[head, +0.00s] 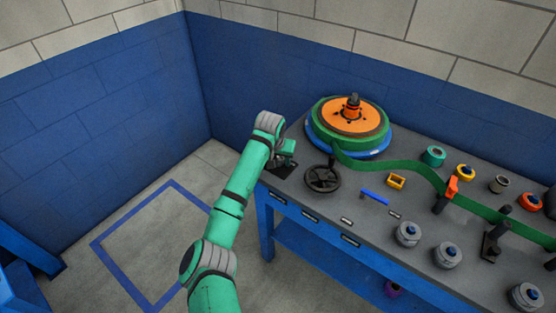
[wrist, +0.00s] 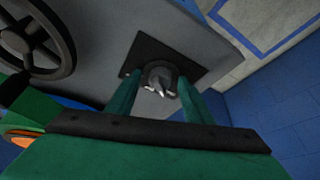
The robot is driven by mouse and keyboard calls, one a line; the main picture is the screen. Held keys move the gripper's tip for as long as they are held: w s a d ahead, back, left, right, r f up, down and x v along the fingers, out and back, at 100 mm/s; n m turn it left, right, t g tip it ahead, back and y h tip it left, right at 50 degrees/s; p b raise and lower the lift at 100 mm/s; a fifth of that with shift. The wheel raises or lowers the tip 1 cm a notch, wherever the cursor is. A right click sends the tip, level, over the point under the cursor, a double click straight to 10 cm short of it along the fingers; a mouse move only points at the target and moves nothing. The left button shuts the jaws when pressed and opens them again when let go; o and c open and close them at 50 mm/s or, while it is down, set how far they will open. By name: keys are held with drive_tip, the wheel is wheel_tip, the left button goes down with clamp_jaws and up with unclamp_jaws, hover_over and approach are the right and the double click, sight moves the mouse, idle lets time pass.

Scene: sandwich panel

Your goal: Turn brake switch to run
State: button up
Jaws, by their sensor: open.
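The brake switch seems to be the grey rotary knob (wrist: 158,74) with a pale pointer, on a black square plate (wrist: 145,52) at the table corner. The wrist view shows it near the middle. My gripper (wrist: 159,92) is open, with its two green fingers on the left and right of the knob. I cannot tell whether they touch it. In the head view my gripper (head: 286,154) is over the table's left end, above the black plate (head: 283,171), and hides the knob. The switch's markings are not readable.
A black handwheel (head: 322,178) stands right of the plate, also large at the wrist view's upper left (wrist: 35,38). Behind it is a green reel with an orange top (head: 350,117). A green band (head: 400,170) runs right past several knobs. Floor left of the table is clear.

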drive_tip(key=c, duration=1)
drive_tip(key=shift+c, duration=0.2)
drive_tip(key=shift+m, duration=0.3)
drive_tip(key=m, duration=0.1)
drive_tip(key=m+h, duration=0.1)
drive_tip(key=m, duration=0.2)
drive_tip(key=shift+w+a+m+g+h, duration=0.15)
drive_tip(key=shift+a+m+g+h, duration=0.15)
drive_tip(key=shift+g+h, duration=0.1)
drive_tip(key=shift+w+a+m+g+h, duration=0.1)
drive_tip(key=shift+m+g+h, duration=0.2)
drive_tip(key=shift+m, duration=0.8)
drive_tip(key=shift+m+g+h, duration=0.2)
drive_tip(key=shift+m+g, duration=0.2)
drive_tip(key=shift+m, duration=0.7)
